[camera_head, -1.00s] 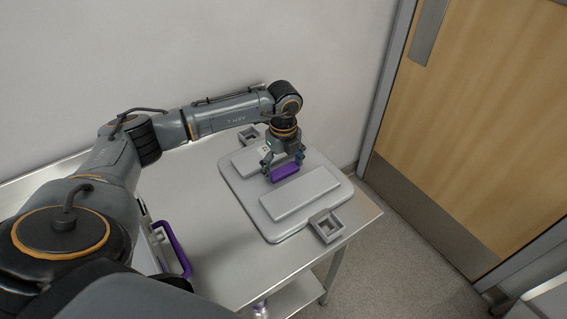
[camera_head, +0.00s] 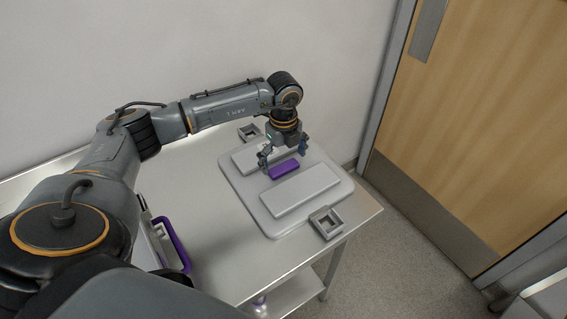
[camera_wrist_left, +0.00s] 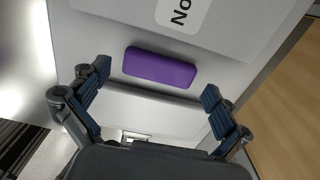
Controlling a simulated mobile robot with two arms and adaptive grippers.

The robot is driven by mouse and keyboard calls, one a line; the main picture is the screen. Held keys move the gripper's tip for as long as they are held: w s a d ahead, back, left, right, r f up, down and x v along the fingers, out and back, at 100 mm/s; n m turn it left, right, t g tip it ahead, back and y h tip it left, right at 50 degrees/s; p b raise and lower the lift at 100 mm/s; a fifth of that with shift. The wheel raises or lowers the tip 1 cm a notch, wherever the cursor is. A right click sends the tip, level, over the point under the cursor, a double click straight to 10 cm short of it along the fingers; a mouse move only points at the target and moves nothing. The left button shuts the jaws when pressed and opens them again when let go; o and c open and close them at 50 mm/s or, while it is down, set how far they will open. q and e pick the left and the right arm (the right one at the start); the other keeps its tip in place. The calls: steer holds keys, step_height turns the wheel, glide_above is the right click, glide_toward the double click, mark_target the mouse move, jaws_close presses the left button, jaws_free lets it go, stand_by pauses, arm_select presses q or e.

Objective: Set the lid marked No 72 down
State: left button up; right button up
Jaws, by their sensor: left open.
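The lid (camera_head: 234,181) is a light grey slab with rounded corners, raised panels and a purple grip (camera_head: 284,169) in its middle. It lies flat on the steel table, with a grey square bracket at each of two opposite ends. In the left wrist view, the purple grip (camera_wrist_left: 160,68) lies just beyond my fingertips, and a white label (camera_wrist_left: 184,12) reading "No" is cut off at the top edge. My left gripper (camera_head: 284,156) is open above and beside the grip, with its fingers spread and empty. My right gripper does not show.
Square brackets stand at the back (camera_head: 250,132) and front right (camera_head: 327,223) of the lid. A container with a purple handle (camera_head: 173,245) stands at the table's left, partly behind my arm. The steel table (camera_head: 225,255) is bare in front. A wooden door (camera_head: 480,130) is to the right.

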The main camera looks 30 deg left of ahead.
mark_target(284, 166)
arm_select(q)
step_height(284, 166, up, 11)
steer(key=b, duration=0.2)
stand_by(0.6)
